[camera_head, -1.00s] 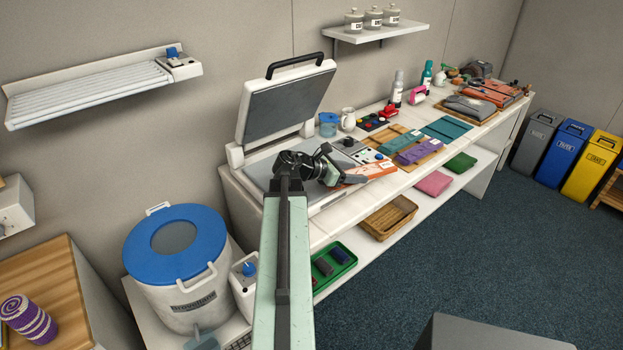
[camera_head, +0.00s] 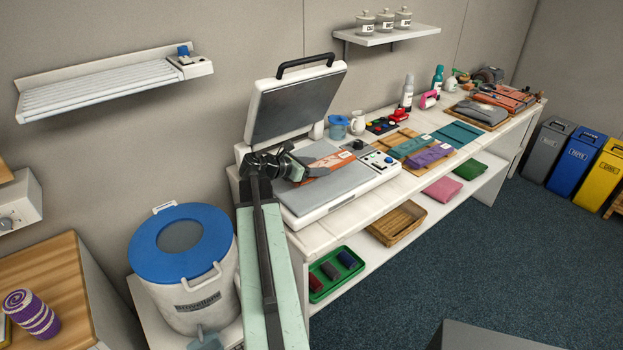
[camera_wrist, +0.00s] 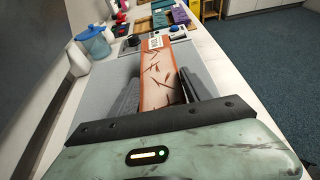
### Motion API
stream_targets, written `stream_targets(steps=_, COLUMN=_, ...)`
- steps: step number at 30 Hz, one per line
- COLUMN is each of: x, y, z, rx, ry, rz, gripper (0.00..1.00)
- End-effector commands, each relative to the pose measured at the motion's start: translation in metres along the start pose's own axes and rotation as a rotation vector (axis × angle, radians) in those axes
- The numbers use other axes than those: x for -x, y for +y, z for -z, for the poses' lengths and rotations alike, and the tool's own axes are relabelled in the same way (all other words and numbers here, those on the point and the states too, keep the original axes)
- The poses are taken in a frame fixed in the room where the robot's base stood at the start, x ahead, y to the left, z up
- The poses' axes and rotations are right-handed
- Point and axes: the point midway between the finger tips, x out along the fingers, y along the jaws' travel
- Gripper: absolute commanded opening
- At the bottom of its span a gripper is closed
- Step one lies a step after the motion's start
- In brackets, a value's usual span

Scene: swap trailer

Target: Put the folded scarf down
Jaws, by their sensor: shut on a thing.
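The folded scarf (camera_head: 327,163) is a flat orange strip with dark leaf-like marks and a white tag at its far end. My gripper (camera_head: 312,172) is shut on its near end. In the wrist view the scarf (camera_wrist: 157,66) runs straight ahead from between the dark fingers of my gripper (camera_wrist: 160,78). Scarf and gripper are over the grey lower bed (camera_head: 352,180) of an open heat press. I cannot tell whether the scarf touches the bed. The scarf's near end is partly hidden by the gripper.
The press lid (camera_head: 295,103) stands raised behind the gripper. The press's control panel (camera_head: 378,160) is to the right. A blue-lidded jar (camera_head: 338,127) and white jug (camera_head: 358,124) stand behind. Farther right, teal and purple folded cloths (camera_head: 430,155) lie on a wooden board.

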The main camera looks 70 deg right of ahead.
Motion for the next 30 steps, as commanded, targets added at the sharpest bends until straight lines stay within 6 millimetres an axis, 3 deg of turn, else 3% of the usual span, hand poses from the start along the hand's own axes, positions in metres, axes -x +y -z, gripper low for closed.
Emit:
stream_targets(steps=6, x=0.007, y=0.010, z=0.004, rx=0.001, ry=0.000, rz=-0.002, gripper=0.08)
stream_targets(steps=12, x=-0.007, y=0.009, z=0.041, rx=0.000, ry=-0.001, rz=0.001, gripper=0.08)
stream_targets(steps=23, x=-0.007, y=0.009, z=0.040, rx=0.000, ry=0.000, rz=0.001, gripper=0.08)
stream_targets(steps=24, x=-0.007, y=0.009, z=0.040, rx=-0.001, ry=0.000, rz=0.001, gripper=0.61)
stream_targets(steps=26, x=-0.007, y=0.009, z=0.039, rx=-0.001, ry=0.000, rz=0.001, gripper=0.78)
stream_targets(steps=30, x=-0.007, y=0.009, z=0.039, rx=-0.001, ry=0.000, rz=0.002, gripper=0.78)
